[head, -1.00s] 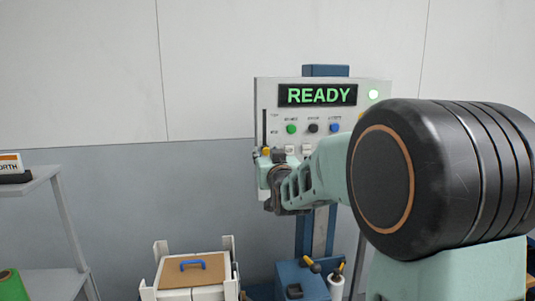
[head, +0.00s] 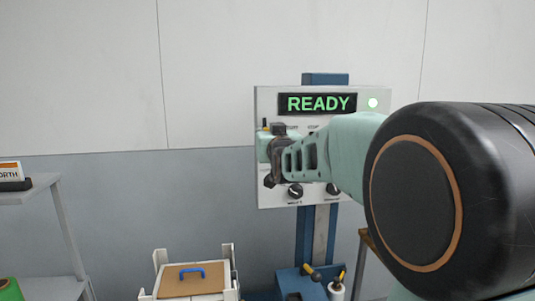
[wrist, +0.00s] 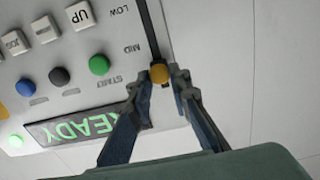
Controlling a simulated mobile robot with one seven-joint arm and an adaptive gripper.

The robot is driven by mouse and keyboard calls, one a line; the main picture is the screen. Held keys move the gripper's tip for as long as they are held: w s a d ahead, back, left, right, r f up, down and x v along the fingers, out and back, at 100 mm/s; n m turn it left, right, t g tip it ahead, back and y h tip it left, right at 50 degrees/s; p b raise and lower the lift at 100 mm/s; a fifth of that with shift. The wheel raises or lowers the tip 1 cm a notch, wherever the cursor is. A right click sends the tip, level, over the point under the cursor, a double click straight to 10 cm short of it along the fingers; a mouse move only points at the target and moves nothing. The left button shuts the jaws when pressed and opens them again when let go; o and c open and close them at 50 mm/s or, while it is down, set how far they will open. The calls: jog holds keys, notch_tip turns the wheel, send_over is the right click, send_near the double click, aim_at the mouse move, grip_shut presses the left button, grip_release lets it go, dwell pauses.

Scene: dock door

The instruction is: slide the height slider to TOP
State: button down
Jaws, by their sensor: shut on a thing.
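The height slider has a yellow knob (wrist: 159,73) on a dark vertical track (wrist: 149,25) at the edge of the white control panel (head: 290,198). In the wrist view, which shows the panel turned round, the knob is past the MID mark, on the side away from LOW. The TOP mark is hidden behind a finger. My gripper (wrist: 161,82) is shut on the knob, one finger on each side.
The panel's display (head: 318,103) reads READY, with a green lamp (head: 373,103) lit beside it. Green, black and blue buttons (wrist: 98,65) lie close to my fingers. Below stand a white crate (head: 230,270) and a blue base with tools. A grey shelf (head: 40,187) is at left.

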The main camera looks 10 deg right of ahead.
jog(key=shift+r, duration=1.2)
jog(key=c, duration=2.1)
grip_release()
jog(key=shift+r, duration=0.1)
jog(key=o, duration=0.3)
jog(key=shift+f, duration=0.2)
send_near(264, 87)
jog(key=w, duration=0.4)
jog(key=shift+w, duration=0.15)
